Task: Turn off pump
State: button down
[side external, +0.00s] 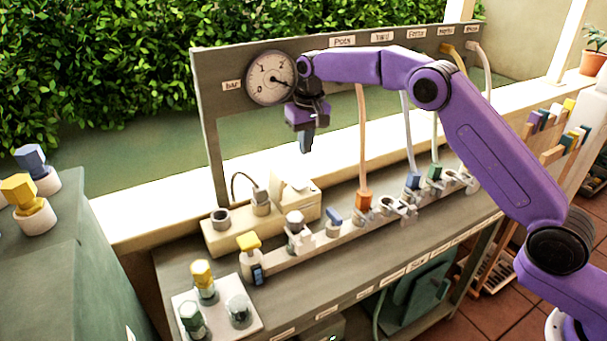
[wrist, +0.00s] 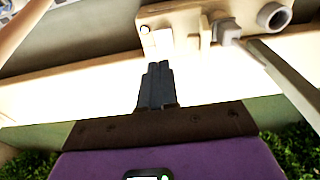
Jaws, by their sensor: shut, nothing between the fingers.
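A beige power box (side external: 222,238) sits on the back of the bench, at the left. On it are a round grey socket (side external: 221,217) and a grey plug (side external: 261,203) with a dark cord. Paler parts at its right end are too washed out to identify. My gripper (side external: 306,148) points down above and behind the bench, up and right of the box, touching nothing. In the wrist view my gripper (wrist: 158,66) is shut and empty, its fingertips just short of the box (wrist: 190,25). A small pale spot (wrist: 145,29) near the box's end may be a switch; I cannot tell.
A pressure gauge (side external: 271,78) hangs on the upright panel behind my gripper. Coloured taps and hose connectors line the bench, including an orange connector (side external: 363,202). A white tray (side external: 258,322) holds small fittings at the front left. Hoses hang to the right.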

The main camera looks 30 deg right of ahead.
jog(key=shift+f, duration=0.1)
send_near(300, 184)
jog(key=f, duration=0.3)
jog(key=s+f, duration=0.1)
jog(key=f, duration=0.1)
jog(key=shift+f, duration=0.2)
jog(key=shift+f, duration=0.1)
dwell(0.5)
jog(key=shift+s+f+t, duration=0.25)
jog(key=shift+f+t, duration=0.05)
jog(key=shift+t, duration=0.3)
jog(key=shift+w, duration=0.1)
jog(key=shift+w+r, duration=0.2)
jog(key=shift+w, duration=0.45)
